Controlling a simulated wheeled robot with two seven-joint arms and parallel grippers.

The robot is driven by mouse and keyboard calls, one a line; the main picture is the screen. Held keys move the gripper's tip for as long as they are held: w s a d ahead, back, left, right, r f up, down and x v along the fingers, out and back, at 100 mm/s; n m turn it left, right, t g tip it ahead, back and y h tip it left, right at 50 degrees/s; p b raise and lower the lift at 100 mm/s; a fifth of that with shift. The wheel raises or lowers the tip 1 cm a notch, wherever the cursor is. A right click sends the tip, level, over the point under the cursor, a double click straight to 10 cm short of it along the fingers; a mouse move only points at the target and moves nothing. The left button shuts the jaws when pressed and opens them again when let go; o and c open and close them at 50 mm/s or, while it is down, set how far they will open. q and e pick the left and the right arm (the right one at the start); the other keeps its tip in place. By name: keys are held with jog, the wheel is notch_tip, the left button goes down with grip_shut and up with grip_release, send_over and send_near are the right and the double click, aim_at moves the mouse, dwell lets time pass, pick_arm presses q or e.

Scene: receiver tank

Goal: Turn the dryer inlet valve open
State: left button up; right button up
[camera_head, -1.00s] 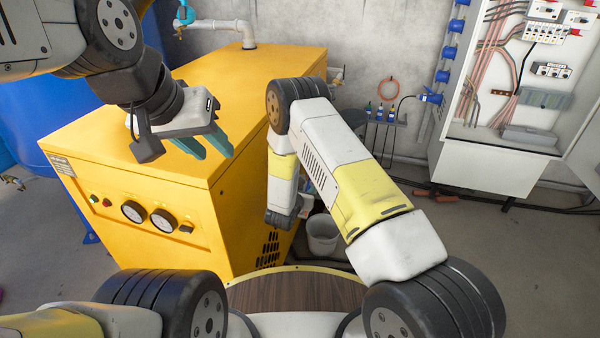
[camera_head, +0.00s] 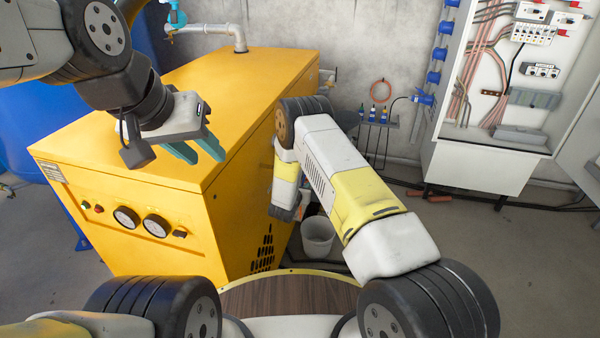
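The yellow dryer (camera_head: 150,180) fills the left middle of the head view. A grey pipe (camera_head: 215,29) rises from its top at the back and runs left to a teal-handled valve (camera_head: 176,16) at the upper edge. I cannot tell how far that valve is turned, or whether it is the inlet valve. My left gripper (camera_head: 198,148), with teal fingers, is over the dryer's top, nearer to me than the valve and apart from it. Its fingers are spread and empty. My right arm reaches forward and bends down beside the dryer; its gripper is hidden.
A blue tank (camera_head: 30,125) stands left behind the dryer. A white bucket (camera_head: 317,236) is on the floor right of the dryer. An open electrical cabinet (camera_head: 480,165) stands at the right. A wooden surface (camera_head: 290,298) lies at the bottom. Floor at the right front is clear.

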grip_shut()
dwell(1.2)
